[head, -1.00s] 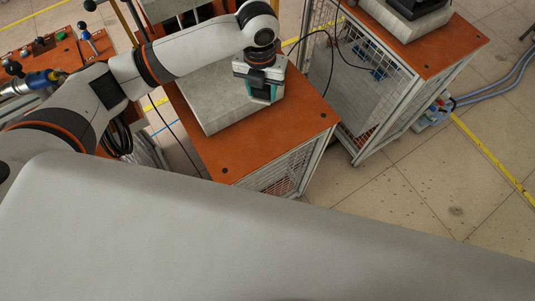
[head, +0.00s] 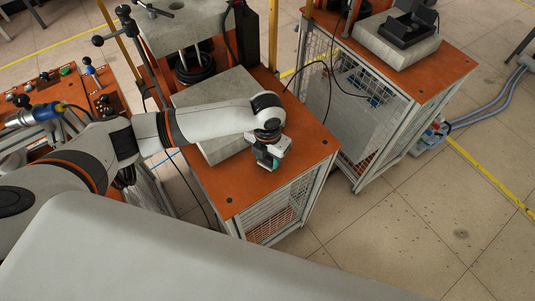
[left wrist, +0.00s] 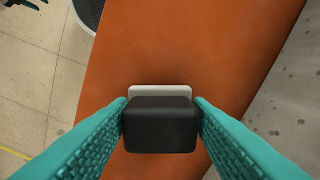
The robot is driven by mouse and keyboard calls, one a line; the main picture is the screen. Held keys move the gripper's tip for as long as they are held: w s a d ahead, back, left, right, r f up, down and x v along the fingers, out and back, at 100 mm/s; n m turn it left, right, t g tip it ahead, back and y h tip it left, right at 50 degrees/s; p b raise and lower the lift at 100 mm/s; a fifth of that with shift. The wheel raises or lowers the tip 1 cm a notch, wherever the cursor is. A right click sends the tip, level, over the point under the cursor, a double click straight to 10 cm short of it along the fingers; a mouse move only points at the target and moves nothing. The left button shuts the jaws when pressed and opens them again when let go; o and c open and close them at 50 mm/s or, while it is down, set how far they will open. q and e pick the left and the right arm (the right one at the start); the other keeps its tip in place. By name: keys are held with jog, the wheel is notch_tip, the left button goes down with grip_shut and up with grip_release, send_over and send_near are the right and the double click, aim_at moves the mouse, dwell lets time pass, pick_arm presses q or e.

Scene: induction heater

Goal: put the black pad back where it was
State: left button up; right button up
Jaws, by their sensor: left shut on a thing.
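In the left wrist view a black pad (left wrist: 160,128) sits between the teal fingers of my left gripper (left wrist: 160,122). The fingers are shut on its two sides. A pale strip (left wrist: 160,91) shows just beyond the pad. In the head view my left gripper (head: 268,161) points down over the orange top of the middle cart (head: 300,130), beside the grey slab (head: 222,92). The pad is hidden by the gripper there. Whether the pad touches the orange surface I cannot tell. My right gripper is in neither view.
A press with a black column (head: 246,35) stands at the back of the middle cart. A second orange-topped cart (head: 440,72) on the right bears a grey block (head: 390,48) with a black device. A panel with knobs (head: 100,95) is at left. The cart's front right top is clear.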

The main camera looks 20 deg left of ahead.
pick_arm(q)
jog(key=shift+f, duration=0.25)
jog(key=o, duration=1)
jog(key=shift+c, duration=0.2)
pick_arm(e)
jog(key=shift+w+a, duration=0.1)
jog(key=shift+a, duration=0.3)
pick_arm(q)
jog(key=shift+r, duration=0.4)
notch_tip(320, 180, up, 12)
jog(key=b, duration=0.2)
jog(key=shift+f, duration=0.25)
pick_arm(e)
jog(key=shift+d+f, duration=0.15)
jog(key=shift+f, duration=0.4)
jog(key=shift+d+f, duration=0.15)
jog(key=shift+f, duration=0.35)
